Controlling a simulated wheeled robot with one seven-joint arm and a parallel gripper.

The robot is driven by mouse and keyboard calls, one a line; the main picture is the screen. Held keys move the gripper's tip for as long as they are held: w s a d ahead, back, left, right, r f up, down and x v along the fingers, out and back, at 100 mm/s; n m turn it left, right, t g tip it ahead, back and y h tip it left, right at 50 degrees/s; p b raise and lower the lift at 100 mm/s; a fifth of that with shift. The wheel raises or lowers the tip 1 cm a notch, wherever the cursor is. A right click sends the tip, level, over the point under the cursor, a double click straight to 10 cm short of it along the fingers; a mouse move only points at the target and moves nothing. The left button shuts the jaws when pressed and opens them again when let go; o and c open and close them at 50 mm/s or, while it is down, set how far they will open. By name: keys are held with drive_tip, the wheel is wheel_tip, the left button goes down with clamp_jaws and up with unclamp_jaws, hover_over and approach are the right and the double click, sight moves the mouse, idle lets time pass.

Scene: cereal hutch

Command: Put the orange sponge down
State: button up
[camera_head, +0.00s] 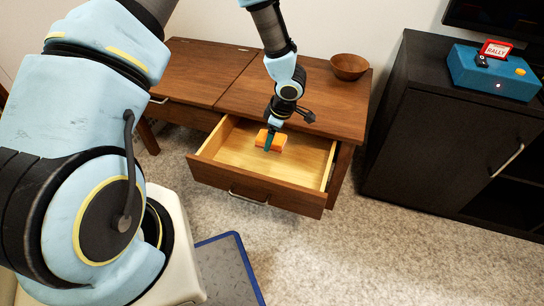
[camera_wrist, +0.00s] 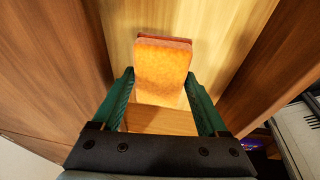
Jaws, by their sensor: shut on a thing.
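The orange sponge (camera_head: 279,142) is in my gripper (camera_head: 268,137), over the inside of the open drawer (camera_head: 242,185). In the wrist view the sponge (camera_wrist: 162,58) sits between the two teal fingers of my gripper (camera_wrist: 159,77), with its far part sticking out beyond the fingertips. A darker, reddish layer shows along its far edge. The pale wooden drawer floor (camera_head: 222,158) lies beneath it. I cannot tell whether the sponge touches the floor.
The drawer belongs to a brown wooden desk (camera_head: 205,70) with a wooden bowl (camera_head: 349,66) on top. A black cabinet (camera_head: 430,135) at the right bears a blue box (camera_head: 490,75) with a red sign reading "RALLY". The drawer around the sponge looks empty.

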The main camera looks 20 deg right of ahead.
sight(270, 157)
drive_tip(key=shift+f+b, duration=0.9)
drive_tip(key=shift+f, duration=2.55)
drive_tip(key=shift+f, duration=0.1)
drive_tip(key=o, duration=1.2)
